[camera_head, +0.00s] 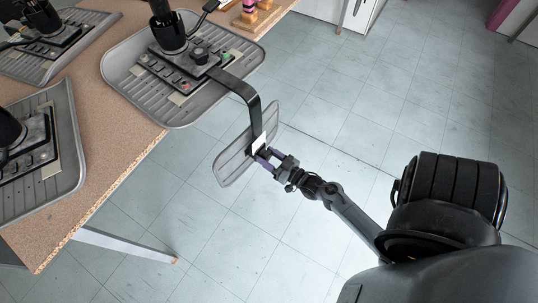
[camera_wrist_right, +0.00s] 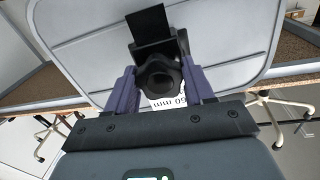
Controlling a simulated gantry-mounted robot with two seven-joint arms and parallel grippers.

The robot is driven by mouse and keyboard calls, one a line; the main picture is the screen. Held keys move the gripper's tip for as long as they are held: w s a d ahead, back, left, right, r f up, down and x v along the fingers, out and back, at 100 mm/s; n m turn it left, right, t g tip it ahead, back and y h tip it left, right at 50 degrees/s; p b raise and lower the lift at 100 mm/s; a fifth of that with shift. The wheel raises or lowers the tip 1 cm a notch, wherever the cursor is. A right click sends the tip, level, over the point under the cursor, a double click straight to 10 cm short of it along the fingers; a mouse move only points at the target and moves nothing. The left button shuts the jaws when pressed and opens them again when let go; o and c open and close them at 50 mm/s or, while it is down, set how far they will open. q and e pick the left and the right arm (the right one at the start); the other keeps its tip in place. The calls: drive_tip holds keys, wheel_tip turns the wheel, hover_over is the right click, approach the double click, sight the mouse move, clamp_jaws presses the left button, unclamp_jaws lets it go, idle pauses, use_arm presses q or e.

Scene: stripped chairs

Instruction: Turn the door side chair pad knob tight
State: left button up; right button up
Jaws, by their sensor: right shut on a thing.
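The black star-shaped pad knob (camera_wrist_right: 160,72) sits in the middle of the right wrist view. It is on the back of a grey chair pad (camera_head: 235,160), which also fills much of the wrist view (camera_wrist_right: 80,50). The pad hangs off the table edge on a bent black bar (camera_head: 252,93) coming from a chair seat (camera_head: 130,68). My right gripper (camera_head: 267,159) has its purple fingers on both sides of the knob and is shut on it. A white label marked "60 mm" shows behind the knob. In the head view the fingers mostly hide the knob. My left gripper does not show.
The cork-topped table (camera_head: 108,120) holds several upturned grey seats with black mechanisms and columns. A small wooden stand (camera_head: 250,18) with pink parts is at the back. A table leg (camera_head: 125,243) sticks out below. The tiled floor around my right arm is clear.

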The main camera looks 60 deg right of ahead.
drive_tip(key=m+p, duration=0.3)
drive_tip(key=shift+r+p, duration=0.3)
drive_tip(key=shift+r, duration=0.05)
drive_tip(key=m+p, duration=0.2)
drive_tip(key=shift+f+m, duration=0.1)
drive_tip(key=shift+m, duration=0.2)
drive_tip(key=shift+m+p, duration=0.35)
drive_tip(key=shift+m, duration=0.15)
drive_tip(key=shift+f, duration=0.1)
drive_tip(key=o, duration=1)
drive_tip(key=shift+f, duration=0.1)
drive_tip(key=shift+s, duration=0.1)
